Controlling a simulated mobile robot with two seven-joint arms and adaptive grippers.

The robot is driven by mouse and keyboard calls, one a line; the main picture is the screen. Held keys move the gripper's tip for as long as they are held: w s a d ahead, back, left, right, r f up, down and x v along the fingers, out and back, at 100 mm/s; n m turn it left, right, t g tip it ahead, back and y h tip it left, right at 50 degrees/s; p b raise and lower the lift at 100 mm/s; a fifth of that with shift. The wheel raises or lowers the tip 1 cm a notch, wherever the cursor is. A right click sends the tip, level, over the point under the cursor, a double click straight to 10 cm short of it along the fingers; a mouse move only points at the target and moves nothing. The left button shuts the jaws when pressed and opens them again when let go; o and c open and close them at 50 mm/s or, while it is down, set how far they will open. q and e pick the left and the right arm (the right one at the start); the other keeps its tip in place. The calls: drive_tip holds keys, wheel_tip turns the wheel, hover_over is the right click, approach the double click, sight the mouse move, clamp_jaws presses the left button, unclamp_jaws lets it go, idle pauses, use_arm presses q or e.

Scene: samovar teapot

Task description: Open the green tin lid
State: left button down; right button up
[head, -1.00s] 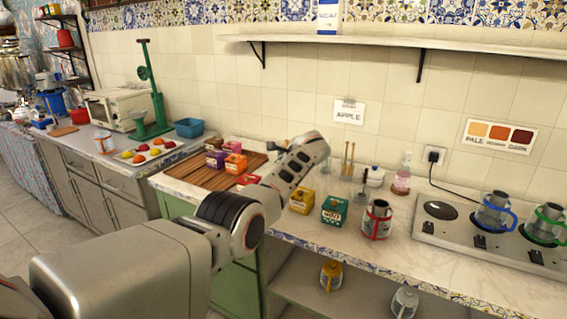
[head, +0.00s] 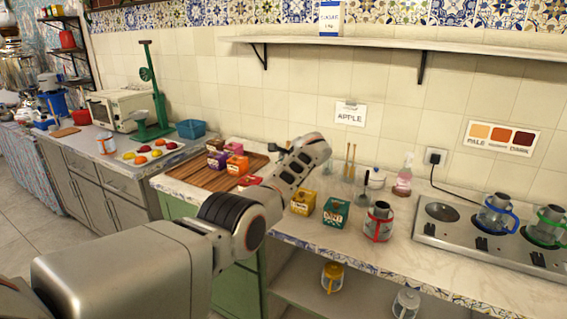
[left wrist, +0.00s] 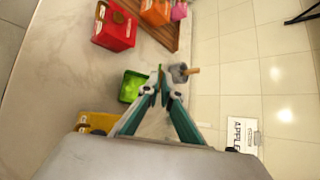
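In the left wrist view, a bright green square tin (left wrist: 132,86) sits on the counter just left of my left gripper (left wrist: 162,93). Its inside looks lighter than its edges, and a thin green upright piece shows beside it, near the fingertips. I cannot tell whether that piece is the lid. The fingertips stand a little apart, with no clear grip on anything. In the head view, my left arm hides that spot. A darker green tin (head: 336,211) stands to the right, beside a yellow tin (head: 303,202). My right gripper is not in view.
A red tin (left wrist: 115,25) and a wooden tray (head: 208,174) with colored tins lie to the left. A grey cup (left wrist: 182,72) with a wooden handle is close to the fingertips. A red-handled pot (head: 378,224) and the stove (head: 447,212) are to the right.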

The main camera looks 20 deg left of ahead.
use_arm(q)
drive_tip(key=c, duration=2.3)
unclamp_jaws()
drive_tip(key=shift+d+r, duration=0.1)
drive_tip(key=v, duration=1.1)
drive_tip(key=shift+s+d+r, duration=0.2)
drive_tip(key=shift+s, duration=0.1)
